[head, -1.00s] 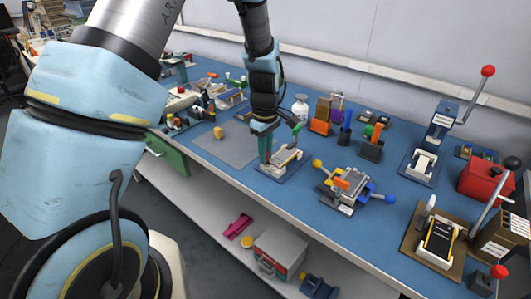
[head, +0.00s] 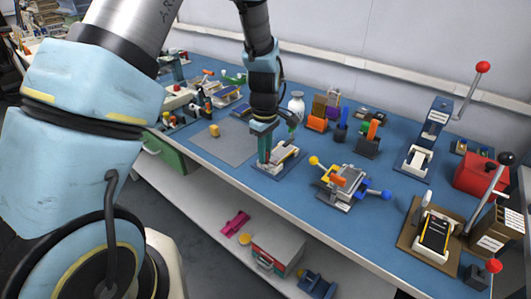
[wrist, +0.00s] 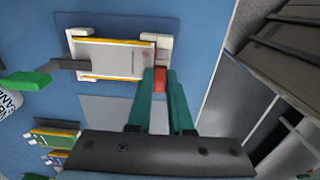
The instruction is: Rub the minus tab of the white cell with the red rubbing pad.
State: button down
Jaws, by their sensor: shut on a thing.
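The white cell (wrist: 112,58) lies flat in a pale holder on a blue plate, with yellow strips along both long sides. It also shows in the head view (head: 283,156). My gripper (wrist: 161,82) is shut on the red rubbing pad (wrist: 160,78), and its teal fingers point down. The pad is at the right end of the cell, by the holder's corner. I cannot tell whether it touches a tab. The minus tab is not clearly seen; fingers and holder crowd that end. In the head view my gripper (head: 264,150) is at the holder's left end.
A dark strip (wrist: 68,64) and a green handle (wrist: 28,80) are at the cell's left end. A clamp fixture with yellow and blue knobs (head: 343,185) stands to the right. A grey mat (head: 225,143) with a yellow block (head: 214,130) lies to the left. The bench's front edge is close.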

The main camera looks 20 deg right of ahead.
jog(key=shift+w+a, duration=0.25)
jog(key=shift+w, duration=0.25)
dwell(0.8)
jog(key=shift+s, duration=0.15)
jog(key=shift+s+d+p, duration=0.4)
jog(key=shift+s+p, duration=0.05)
jog(key=shift+s, duration=0.15)
jog(key=shift+w+a, duration=0.4)
jog(key=shift+w, duration=0.35)
notch_tip(320, 180, up, 7)
jog(key=p, duration=0.5)
